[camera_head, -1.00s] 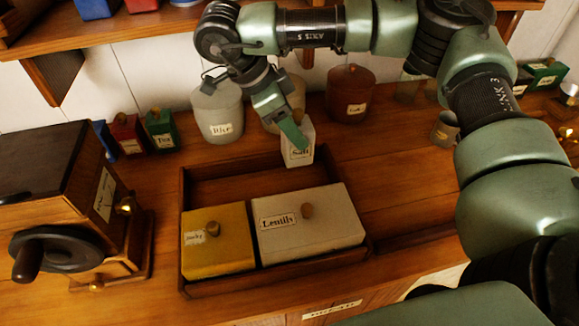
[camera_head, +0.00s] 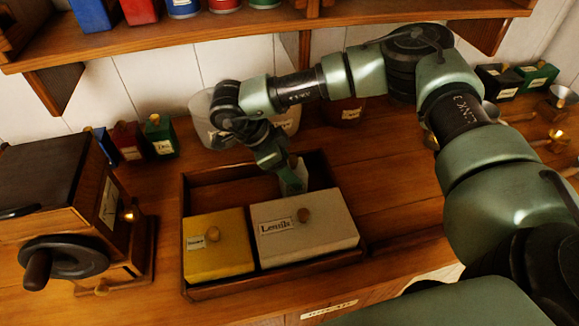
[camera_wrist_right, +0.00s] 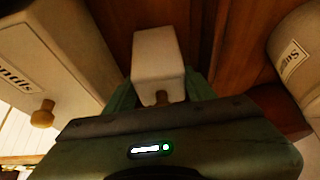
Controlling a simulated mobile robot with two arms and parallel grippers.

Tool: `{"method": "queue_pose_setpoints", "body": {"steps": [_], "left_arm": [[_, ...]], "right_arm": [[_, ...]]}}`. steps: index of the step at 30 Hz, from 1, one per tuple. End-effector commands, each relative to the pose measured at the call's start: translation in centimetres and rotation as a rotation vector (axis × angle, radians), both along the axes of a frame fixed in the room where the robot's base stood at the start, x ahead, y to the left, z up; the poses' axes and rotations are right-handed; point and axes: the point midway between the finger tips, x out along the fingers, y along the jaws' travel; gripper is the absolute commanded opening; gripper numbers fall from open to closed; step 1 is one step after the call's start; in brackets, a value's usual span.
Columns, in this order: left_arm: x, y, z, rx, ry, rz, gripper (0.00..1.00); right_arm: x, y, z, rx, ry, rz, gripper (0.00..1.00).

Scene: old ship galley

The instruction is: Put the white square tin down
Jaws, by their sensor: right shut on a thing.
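The white square tin (camera_head: 301,172) is upright in my right gripper (camera_head: 291,180), just behind the lentils box in the back part of the wooden tray (camera_head: 183,240). The gripper and the lentils box hide most of it. In the right wrist view the tin (camera_wrist_right: 157,52) sits between both green fingers, with its small knob toward the palm. I cannot tell whether its base touches the tray floor. My left gripper is not in view.
A white lentils box (camera_head: 300,232) and a yellow box (camera_head: 217,245) fill the tray's front. The tray's back left is empty. Canisters (camera_head: 205,125) stand behind it, a wooden grinder (camera_head: 60,200) to the left. Bare counter (camera_head: 385,185) lies right. A shelf (camera_head: 220,40) hangs above.

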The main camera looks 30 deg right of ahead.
Motion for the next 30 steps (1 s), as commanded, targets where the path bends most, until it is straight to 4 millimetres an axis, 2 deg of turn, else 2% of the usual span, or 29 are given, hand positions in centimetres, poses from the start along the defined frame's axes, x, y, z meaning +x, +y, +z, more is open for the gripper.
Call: {"method": "queue_pose_setpoints", "body": {"steps": [3, 4, 6, 17, 19, 23, 30], "left_arm": [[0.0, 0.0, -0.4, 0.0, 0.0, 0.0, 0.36], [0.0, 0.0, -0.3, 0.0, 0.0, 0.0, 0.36], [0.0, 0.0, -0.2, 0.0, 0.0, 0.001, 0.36], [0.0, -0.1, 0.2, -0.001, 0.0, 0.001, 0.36], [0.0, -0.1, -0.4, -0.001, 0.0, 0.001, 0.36], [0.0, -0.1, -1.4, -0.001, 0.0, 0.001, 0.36], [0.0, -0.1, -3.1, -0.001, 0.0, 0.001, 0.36]], "right_arm": [[0.0, 0.0, -0.4, 0.0, 0.0, 0.0, 0.0], [0.0, 0.0, -0.3, 0.0, 0.0, 0.0, 0.62], [0.0, 0.0, -0.2, 0.0, 0.0, 0.0, 0.76], [0.0, 0.0, 0.2, 0.0, 0.0, 0.0, 0.76], [0.2, 0.3, 0.5, 0.002, -0.002, 0.001, 0.76], [0.4, 1.4, 2.4, 0.001, -0.004, 0.002, 0.76], [1.1, 3.8, 7.0, 0.001, -0.003, 0.003, 0.76]]}}
